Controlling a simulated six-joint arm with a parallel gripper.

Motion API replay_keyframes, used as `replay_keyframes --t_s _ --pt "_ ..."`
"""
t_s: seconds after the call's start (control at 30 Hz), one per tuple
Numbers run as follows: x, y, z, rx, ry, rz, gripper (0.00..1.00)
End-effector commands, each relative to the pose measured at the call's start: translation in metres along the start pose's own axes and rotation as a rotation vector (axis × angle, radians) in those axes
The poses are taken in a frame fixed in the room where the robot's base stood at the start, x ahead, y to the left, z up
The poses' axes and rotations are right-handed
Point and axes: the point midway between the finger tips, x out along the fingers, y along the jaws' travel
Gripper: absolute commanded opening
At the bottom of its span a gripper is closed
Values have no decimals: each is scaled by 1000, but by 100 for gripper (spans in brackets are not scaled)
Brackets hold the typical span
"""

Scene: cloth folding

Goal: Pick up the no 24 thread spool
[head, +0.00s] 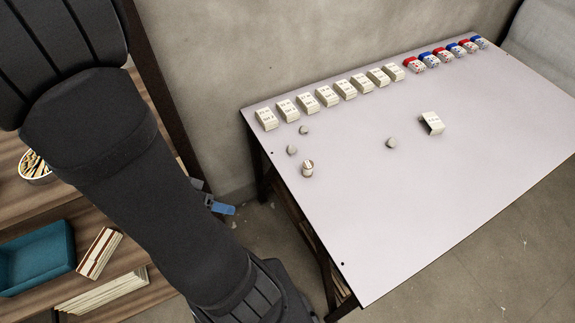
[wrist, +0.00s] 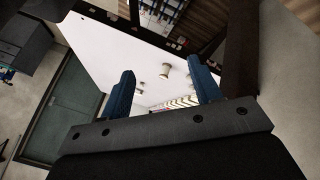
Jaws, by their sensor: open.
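A small pale spool (head: 307,168) stands on the white table near its left edge in the head view. The number on it is too small to read, so I cannot tell if it is no 24. A pale spool-like object (wrist: 166,70) shows beyond my fingers in the wrist view. My gripper (wrist: 160,70) is open, its two blue fingers apart with nothing held between them. In the head view, a blue finger of my gripper (head: 222,208) shows left of the table, clear of the spool; my dark arm hides the rest.
On the white table (head: 400,210), small grey round pieces (head: 391,142) lie scattered and a labelled box (head: 432,123) sits at right. Several labelled boxes (head: 328,96) and red and blue items (head: 442,55) line the back edge. The table's front is clear. Wooden shelving (head: 20,205) stands at left.

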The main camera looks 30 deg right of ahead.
Motion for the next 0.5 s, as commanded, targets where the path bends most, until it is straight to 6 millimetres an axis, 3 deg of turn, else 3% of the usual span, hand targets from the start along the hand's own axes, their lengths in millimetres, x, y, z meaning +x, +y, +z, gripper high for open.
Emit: replay_keyframes --t_s 0.2,0.5 --pt "39 6 -13 -137 -60 -92 58" --pt "76 13 -36 -201 -110 -223 58"
